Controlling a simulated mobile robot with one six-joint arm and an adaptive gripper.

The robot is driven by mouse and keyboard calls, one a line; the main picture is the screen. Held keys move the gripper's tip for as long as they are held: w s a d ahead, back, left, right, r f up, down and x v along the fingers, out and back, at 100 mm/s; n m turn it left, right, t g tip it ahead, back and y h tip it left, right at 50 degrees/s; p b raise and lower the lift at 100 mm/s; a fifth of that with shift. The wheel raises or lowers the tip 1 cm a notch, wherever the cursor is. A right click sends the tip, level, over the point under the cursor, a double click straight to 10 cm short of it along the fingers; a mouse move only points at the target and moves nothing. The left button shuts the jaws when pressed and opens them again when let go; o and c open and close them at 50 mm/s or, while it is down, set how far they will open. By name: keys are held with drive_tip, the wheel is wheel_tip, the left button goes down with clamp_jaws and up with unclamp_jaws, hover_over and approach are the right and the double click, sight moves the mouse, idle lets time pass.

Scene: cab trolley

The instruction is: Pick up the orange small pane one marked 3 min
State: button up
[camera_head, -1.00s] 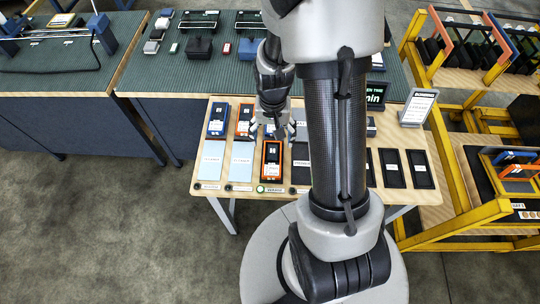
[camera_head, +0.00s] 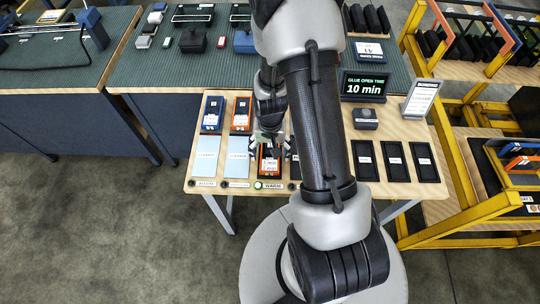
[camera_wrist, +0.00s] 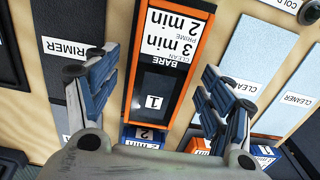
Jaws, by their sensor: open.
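An orange-framed small pane (camera_wrist: 168,60) with a dark face lies in the middle of the wrist view. Its white label reads 2 min PRIME, 3 min CLEAN and BARE, and its dark window shows a 1. In the head view this pane (camera_head: 269,167) lies in the front row of the table. My gripper (camera_wrist: 152,93) is open, with one finger on each side of the pane and nothing held. In the head view my gripper (camera_head: 268,150) is over the pane's far end. Whether the fingers touch it is unclear. A second orange pane (camera_head: 240,115) lies behind to the left; its label is unreadable.
A blue piece (camera_head: 212,115) is beside the second orange pane. Pale cleaner pads (camera_head: 204,155) lie left, dark trays (camera_head: 395,161) right. A yellow rack (camera_head: 460,190) stands right of the table (camera_head: 440,187).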

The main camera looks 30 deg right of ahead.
drive_tip(key=c, duration=1.4)
drive_tip(key=shift+r, duration=0.2)
